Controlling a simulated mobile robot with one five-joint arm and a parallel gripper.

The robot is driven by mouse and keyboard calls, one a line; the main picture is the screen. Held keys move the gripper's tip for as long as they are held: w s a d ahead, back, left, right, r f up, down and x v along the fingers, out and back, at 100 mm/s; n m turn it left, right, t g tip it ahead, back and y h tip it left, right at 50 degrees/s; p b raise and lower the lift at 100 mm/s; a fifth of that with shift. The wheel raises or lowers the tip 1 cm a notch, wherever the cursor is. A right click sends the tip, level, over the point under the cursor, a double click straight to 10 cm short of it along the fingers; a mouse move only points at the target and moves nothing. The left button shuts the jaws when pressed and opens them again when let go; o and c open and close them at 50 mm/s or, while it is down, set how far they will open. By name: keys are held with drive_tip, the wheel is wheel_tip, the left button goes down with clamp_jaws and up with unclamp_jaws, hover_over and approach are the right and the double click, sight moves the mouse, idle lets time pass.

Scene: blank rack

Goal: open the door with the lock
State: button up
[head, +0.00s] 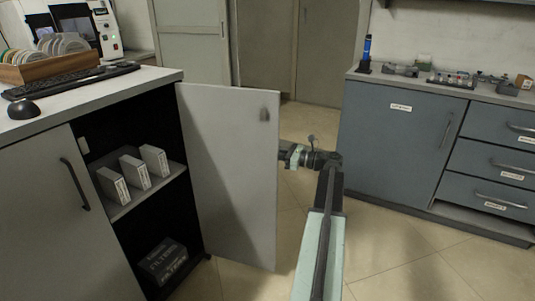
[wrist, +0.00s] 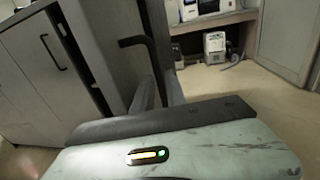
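The light grey cabinet door (head: 228,175) stands swung wide open at the left in the head view, with its inner face toward me.
The open cabinet holds several white boxes (head: 133,172) on a shelf and a dark box (head: 163,261) below. A closed cabinet door (head: 55,215) is at the left. Blue-grey cabinets (head: 395,150) stand at the right. Tiled floor (head: 385,250) lies clear between them.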

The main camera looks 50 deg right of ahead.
drive_tip(key=v, duration=0.7)
drive_tip(key=shift+s+d, duration=0.2)
drive_tip(key=shift+s, duration=0.2)
drive_tip(key=shift+a, duration=0.1)
